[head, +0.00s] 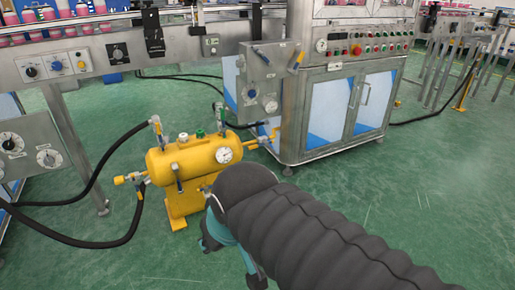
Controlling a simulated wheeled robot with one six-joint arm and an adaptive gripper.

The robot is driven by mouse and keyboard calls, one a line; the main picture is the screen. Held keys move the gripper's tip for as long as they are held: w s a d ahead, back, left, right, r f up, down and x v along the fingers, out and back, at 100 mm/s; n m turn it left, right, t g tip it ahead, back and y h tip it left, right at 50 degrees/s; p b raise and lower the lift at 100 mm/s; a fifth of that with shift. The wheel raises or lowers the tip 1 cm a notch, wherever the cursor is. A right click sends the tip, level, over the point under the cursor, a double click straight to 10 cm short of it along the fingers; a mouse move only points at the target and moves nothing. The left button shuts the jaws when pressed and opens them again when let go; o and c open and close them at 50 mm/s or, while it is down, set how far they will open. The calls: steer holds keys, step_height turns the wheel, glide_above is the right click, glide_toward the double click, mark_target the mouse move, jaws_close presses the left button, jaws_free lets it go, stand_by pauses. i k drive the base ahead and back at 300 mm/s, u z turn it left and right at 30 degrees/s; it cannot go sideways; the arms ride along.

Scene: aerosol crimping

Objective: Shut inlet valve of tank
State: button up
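The yellow tank (190,160) stands on a yellow pedestal on the green floor, left of the picture's middle. A round white gauge (224,155) is on its right front. A brass fitting with a valve (135,179) is at its left end, joined to a black hose. An upright valve with a hose (156,127) is on its top left, and another upright fitting (219,115) is at its top right. I cannot tell which is the inlet valve or how the handles are set. My arm's dark sleeve and teal end are in front, right of the tank. My gripper's fingers cannot be made out.
A steel cabinet (345,112) with blue-and-white doors and a control panel stands behind right. A conveyor (85,50) with pink containers runs along the back left. Black hoses (95,240) loop over the floor at left. Open floor (430,200) lies at right.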

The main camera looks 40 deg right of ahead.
mark_target(265, 143)
steer(key=k, duration=0.6)
steer(key=z, duration=0.9)
steer(key=i, duration=1)
steer(key=u, duration=0.45)
steer(key=i, duration=0.5)
steer(key=u, duration=0.65)
